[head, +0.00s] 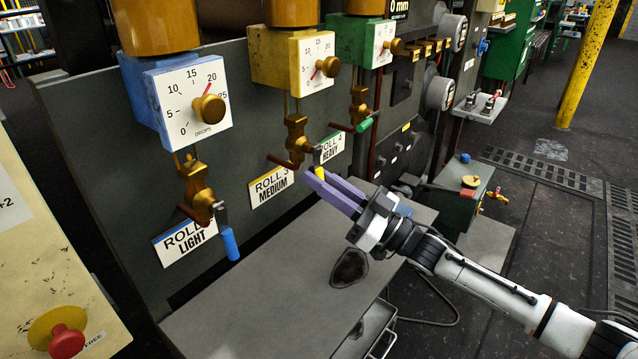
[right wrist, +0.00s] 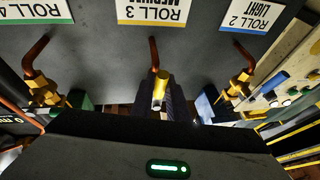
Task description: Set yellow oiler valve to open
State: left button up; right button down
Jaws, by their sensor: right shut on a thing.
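The yellow oiler (head: 288,58) is on the panel between the blue and green ones, above the ROLL 3 MEDIUM label (head: 271,186). Its brass valve (head: 296,135) has a yellow-tipped lever (head: 320,172) that appears to hang downward. My right gripper (head: 323,182), with purple fingers, is shut on this yellow lever, and the fingers cover part of it. In the right wrist view, the yellow lever (right wrist: 159,90) shows between the dark fingers. My left gripper is not in view.
The blue lever (head: 229,243) hangs down at the left valve. The green lever (head: 364,125) sticks out sideways at the right valve. A grey table top (head: 265,290) lies below the panel. A red button (head: 67,341) is at lower left.

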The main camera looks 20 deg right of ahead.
jog(key=shift+a, duration=0.1)
dwell(0.3)
jog(key=c, duration=1.7)
grip_release()
jog(key=shift+s, duration=0.1)
jog(key=shift+c, duration=0.2)
jog(key=v, duration=1)
jog(key=shift+s, duration=0.1)
